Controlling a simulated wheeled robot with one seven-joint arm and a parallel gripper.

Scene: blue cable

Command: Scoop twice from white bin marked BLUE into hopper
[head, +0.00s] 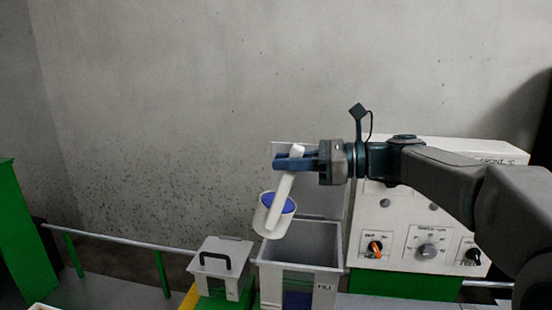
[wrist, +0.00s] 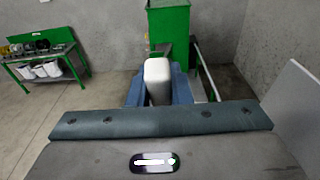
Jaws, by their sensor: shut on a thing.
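My gripper (head: 290,162) is shut on the white handle of a scoop (head: 283,205). The handle also shows between the blue fingers in the wrist view (wrist: 157,80). The scoop hangs tilted, cup at lower left, with blue material in the cup. The bin's inner floor is hidden. I cannot tell which thing is the hopper.
A lidded white box with a black handle (head: 212,262) stands left of the bin. A white control panel (head: 410,235) with knobs stands right, close under my arm. A grey rail (head: 110,238) runs left. In the wrist view, a green box (wrist: 168,35) and a green bench (wrist: 38,58) show.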

